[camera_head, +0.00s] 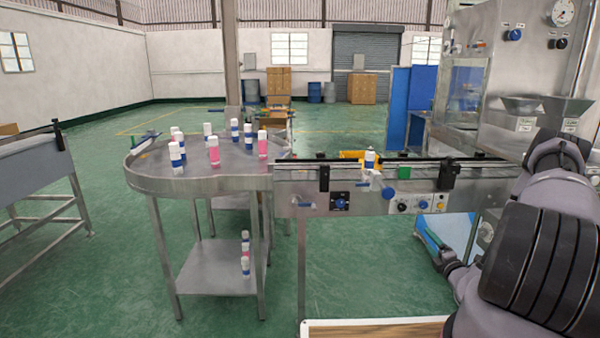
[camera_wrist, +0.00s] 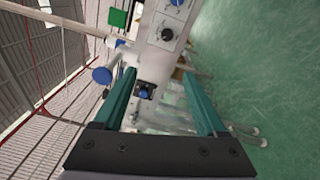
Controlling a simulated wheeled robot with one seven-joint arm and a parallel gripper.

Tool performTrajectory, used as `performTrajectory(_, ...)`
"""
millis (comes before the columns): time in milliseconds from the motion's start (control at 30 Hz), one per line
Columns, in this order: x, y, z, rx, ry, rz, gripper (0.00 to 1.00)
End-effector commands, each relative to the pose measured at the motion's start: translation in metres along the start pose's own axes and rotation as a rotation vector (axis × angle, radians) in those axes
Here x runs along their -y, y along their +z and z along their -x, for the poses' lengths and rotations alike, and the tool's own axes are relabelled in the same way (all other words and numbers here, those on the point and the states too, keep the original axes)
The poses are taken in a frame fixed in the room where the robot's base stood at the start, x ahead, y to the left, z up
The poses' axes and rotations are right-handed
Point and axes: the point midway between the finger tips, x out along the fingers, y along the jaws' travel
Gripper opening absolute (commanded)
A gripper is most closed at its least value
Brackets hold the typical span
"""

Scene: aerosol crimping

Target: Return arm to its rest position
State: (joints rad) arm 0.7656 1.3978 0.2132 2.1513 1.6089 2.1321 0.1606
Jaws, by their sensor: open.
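My arm (camera_head: 545,215) fills the right side of the head view, bent, in front of the conveyor's right part. My gripper (camera_wrist: 158,74) shows in the wrist view with its two teal fingers spread apart and nothing between their tips. Beyond the fingers is the side of the conveyor, tilted in this view, with a blue knob (camera_wrist: 102,75) and a control panel (camera_wrist: 168,30).
A round steel table (camera_head: 150,180) holds several white-and-blue and pink cans. It adjoins the conveyor (camera_head: 300,190), where one can (camera_head: 369,161) stands. A steel machine (camera_head: 525,60) rises at the right behind my arm. Green floor (camera_head: 100,270) is open at the left.

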Motion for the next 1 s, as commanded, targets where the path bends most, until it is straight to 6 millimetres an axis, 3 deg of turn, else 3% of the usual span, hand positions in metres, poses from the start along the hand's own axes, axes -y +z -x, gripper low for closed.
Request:
performTrajectory(267, -0.042, -0.009, -0.016, -0.108, 0.079, 0.081, 0.74)
performTrajectory(467, -0.092, -0.024, -0.029, -0.240, 0.175, 0.186, 0.74)
performTrajectory(667, -0.166, -0.051, -0.036, -0.434, 0.319, 0.357, 0.74)
performTrajectory(767, -0.215, -0.074, -0.031, -0.575, 0.424, 0.495, 0.74)
performTrajectory(900, -0.279, -0.110, -0.009, -0.780, 0.582, 0.722, 0.74)
performTrajectory(1000, -0.315, -0.131, 0.014, -0.915, 0.691, 0.892, 0.74)
